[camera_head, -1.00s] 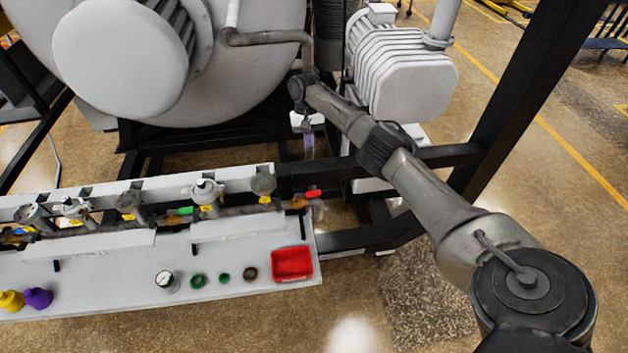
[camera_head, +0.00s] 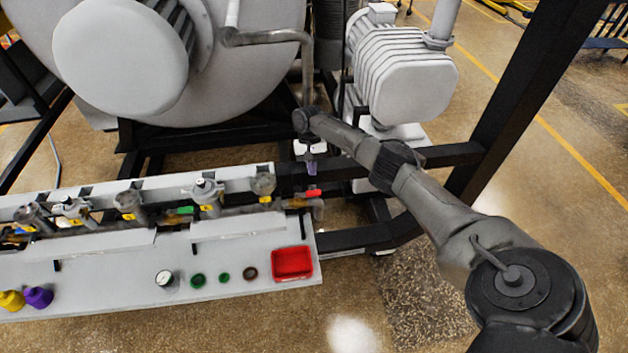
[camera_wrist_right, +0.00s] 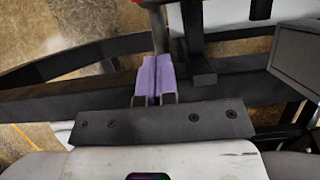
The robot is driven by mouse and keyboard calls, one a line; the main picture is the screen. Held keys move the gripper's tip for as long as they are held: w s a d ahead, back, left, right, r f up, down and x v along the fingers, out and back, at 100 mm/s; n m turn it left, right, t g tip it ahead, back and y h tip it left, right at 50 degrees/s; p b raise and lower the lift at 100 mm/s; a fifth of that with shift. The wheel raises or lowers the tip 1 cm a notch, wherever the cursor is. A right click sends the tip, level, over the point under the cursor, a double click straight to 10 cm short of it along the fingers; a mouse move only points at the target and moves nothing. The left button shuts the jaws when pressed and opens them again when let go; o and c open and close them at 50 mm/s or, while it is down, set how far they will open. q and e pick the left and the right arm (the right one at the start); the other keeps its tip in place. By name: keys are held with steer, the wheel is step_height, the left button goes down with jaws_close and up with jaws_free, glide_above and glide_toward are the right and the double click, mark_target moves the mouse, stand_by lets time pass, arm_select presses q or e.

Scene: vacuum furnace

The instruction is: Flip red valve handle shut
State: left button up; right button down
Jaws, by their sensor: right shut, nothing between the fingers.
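The red valve handle (camera_head: 313,193) is at the right end of the manifold pipe (camera_head: 235,209) and points sideways to the right. My right gripper (camera_head: 311,170) has purple fingers pointing down, just above and behind the handle in the head view, with a small gap in the picture. In the right wrist view the purple fingers (camera_wrist_right: 154,72) are together with nothing between them. A red piece (camera_wrist_right: 153,3), likely the handle, is cut off at the top edge there, just beyond the fingertips. My left gripper is not in view.
A green valve handle (camera_head: 184,210) and several gauges line the manifold to the left. A red tray (camera_head: 292,277) sits on the light shelf (camera_head: 230,237) in front. Black frame beams (camera_head: 430,156) run behind and right of the handle. Floor is open at the lower right.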

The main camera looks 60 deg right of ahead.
mark_target(308, 194)
steer(key=s+a, duration=0.1)
steer(key=s+a+f+p, duration=0.1)
steer(key=a, duration=0.1)
steer(key=shift+s+a, duration=0.2)
steer(key=shift+s, duration=0.2)
stand_by(0.4)
